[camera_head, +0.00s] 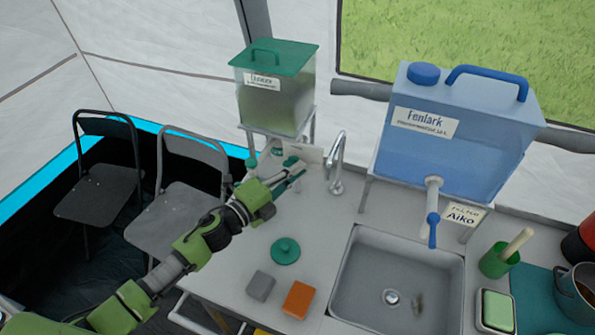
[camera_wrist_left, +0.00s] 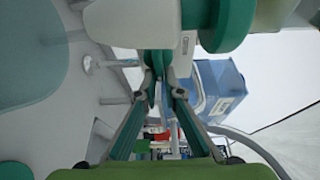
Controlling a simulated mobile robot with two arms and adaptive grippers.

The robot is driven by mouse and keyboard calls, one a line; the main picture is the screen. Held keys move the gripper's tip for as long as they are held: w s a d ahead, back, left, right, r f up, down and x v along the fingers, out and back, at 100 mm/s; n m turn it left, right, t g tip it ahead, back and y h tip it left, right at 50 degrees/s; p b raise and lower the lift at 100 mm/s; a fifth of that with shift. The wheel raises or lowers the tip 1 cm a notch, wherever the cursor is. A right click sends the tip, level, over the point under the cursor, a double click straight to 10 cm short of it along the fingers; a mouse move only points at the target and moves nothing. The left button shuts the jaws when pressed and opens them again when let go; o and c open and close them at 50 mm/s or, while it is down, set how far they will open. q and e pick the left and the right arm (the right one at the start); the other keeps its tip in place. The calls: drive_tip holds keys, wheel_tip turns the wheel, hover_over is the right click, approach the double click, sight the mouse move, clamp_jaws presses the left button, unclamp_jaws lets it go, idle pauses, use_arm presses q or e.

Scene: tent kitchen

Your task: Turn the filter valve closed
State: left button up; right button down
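A clear dispenser tank (camera_head: 275,100) with a green lid stands on a rack at the back left of the counter. Its green tap handle (camera_head: 290,161) sits low in front of it. My left gripper (camera_head: 300,173) is at this handle. In the left wrist view, a teal valve handle (camera_wrist_left: 157,62) lies at the narrow gap between the fingertips (camera_wrist_left: 162,82); I cannot tell whether they clamp it. A blue tank (camera_head: 455,125) has a white spout with a blue handle (camera_head: 433,230) over the sink, beside a "Filter Aiko" card (camera_head: 464,214). My right gripper is not in view.
A curved faucet (camera_head: 338,165) stands just right of my left gripper. A green lid (camera_head: 286,251), a grey block (camera_head: 260,286) and an orange block (camera_head: 298,300) lie on the counter, left of the sink (camera_head: 345,290). A green cup (camera_head: 497,262) stands right of the sink.

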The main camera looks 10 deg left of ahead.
use_arm(q)
drive_tip(key=shift+o, duration=1.3)
drive_tip(key=shift+w+a, duration=0.2)
drive_tip(key=shift+a, duration=0.3)
drive_tip(key=shift+a+f, duration=0.1)
drive_tip(key=v, duration=1.2)
